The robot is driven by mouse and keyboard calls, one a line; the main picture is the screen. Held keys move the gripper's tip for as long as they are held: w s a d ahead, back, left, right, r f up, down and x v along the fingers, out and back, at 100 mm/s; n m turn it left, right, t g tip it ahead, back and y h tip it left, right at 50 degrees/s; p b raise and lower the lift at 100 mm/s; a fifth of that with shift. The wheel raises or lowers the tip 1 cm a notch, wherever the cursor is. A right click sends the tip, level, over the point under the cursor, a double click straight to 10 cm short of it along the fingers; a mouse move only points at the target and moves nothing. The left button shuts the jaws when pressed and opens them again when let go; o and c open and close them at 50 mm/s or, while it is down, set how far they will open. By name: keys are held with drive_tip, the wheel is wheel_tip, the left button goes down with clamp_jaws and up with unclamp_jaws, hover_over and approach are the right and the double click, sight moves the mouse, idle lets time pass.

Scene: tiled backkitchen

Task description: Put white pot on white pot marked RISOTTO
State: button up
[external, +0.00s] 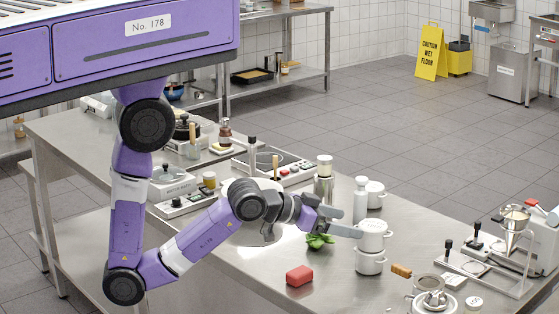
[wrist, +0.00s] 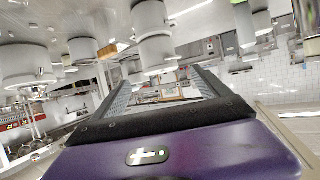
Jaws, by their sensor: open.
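A white lidded pot (external: 372,240) stands upright on top of another white pot (external: 370,263) on the steel table. I cannot read a RISOTTO marking on either. A third white pot (external: 376,198) stands behind them. My gripper (external: 350,222) is open and empty, just left of the upper pot. Its nearer finger reaches the pot's left side; I cannot tell if it touches. In the wrist view, which looks upside down, the stacked upper pot (wrist: 156,52) shows beyond the open fingertips (wrist: 161,78).
A white bottle (external: 360,199) stands close behind the stack. The table's front left is clear.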

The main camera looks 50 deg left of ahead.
drive_tip(key=shift+s, duration=0.1)
drive_tip(key=shift+n+t+y, duration=0.5)
drive_tip(key=shift+n+y, duration=0.3)
drive_tip(key=shift+n, duration=0.1)
drive_tip(key=s+a+f, duration=0.2)
drive_tip(key=a, duration=0.1)
drive_tip(key=s+a+f, duration=0.2)
drive_tip(key=a, duration=0.2)
drive_tip(key=s+a+f, duration=0.2)
drive_tip(key=s+a, duration=0.1)
drive_tip(key=a, duration=0.1)
drive_tip(key=shift+s+f, duration=0.1)
drive_tip(key=shift+f, duration=0.25)
drive_tip(key=shift+n+t+y, duration=0.4)
drive_tip(key=shift+n+y, duration=0.3)
drive_tip(key=shift+y, duration=0.1)
drive_tip(key=s+a, duration=0.4)
drive_tip(key=s, duration=0.1)
drive_tip(key=s+a, duration=0.2)
drive_tip(key=shift+s+f, duration=0.15)
drive_tip(key=shift+f, duration=0.2)
drive_tip(key=s+a+r+n+y, duration=0.1)
drive_tip(key=s+a+r, duration=0.1)
drive_tip(key=s+a, duration=0.2)
drive_tip(key=s, duration=0.3)
drive_tip(key=shift+t+y, duration=0.3)
drive_tip(key=shift+y, duration=0.1)
